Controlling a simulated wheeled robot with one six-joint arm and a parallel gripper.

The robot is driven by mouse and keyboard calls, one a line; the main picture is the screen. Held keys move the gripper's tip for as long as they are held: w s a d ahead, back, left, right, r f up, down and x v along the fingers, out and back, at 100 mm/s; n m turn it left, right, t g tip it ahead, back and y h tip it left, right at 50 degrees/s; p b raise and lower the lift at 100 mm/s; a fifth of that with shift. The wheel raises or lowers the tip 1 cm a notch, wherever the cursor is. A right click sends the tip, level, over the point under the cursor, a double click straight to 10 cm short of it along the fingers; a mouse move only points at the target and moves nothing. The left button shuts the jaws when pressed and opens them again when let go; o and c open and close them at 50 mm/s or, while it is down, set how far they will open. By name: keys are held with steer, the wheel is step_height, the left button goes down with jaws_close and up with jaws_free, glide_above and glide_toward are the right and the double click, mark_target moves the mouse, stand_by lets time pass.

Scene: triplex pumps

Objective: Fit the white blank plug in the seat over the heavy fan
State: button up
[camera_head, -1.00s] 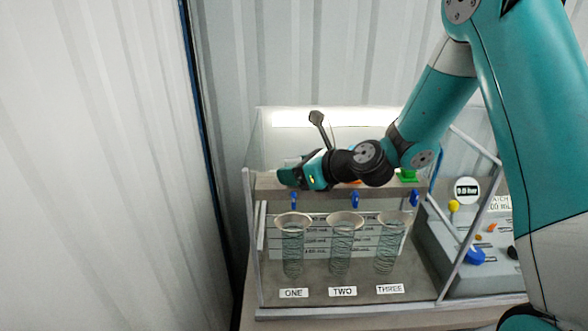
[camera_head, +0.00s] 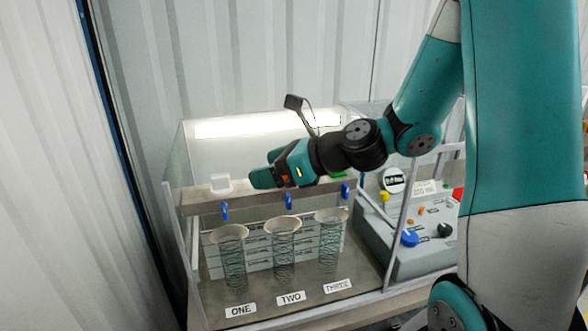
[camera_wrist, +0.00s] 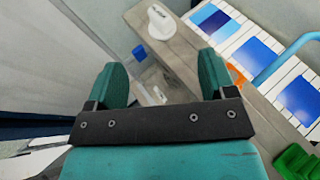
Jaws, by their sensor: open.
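My gripper (camera_head: 262,180) is over the wooden shelf behind the glass front, pointing left. In the wrist view its two teal fingers (camera_wrist: 162,78) are apart with nothing held between them. A white piece (camera_wrist: 160,22) with small dark marking, perhaps the blank plug, stands on the shelf beyond the fingertips. A pale piece (camera_head: 221,184) on the shelf, left of the gripper in the head view, seems to be the same one. I cannot make out the heavy fan or its seat.
A lamp (camera_head: 294,103) rises behind the gripper. A knobbed panel (camera_head: 425,240) stands right.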

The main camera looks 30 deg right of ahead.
steer(key=shift+b+v, duration=0.6)
steer(key=shift+v, duration=2.1)
steer(key=shift+a, duration=0.1)
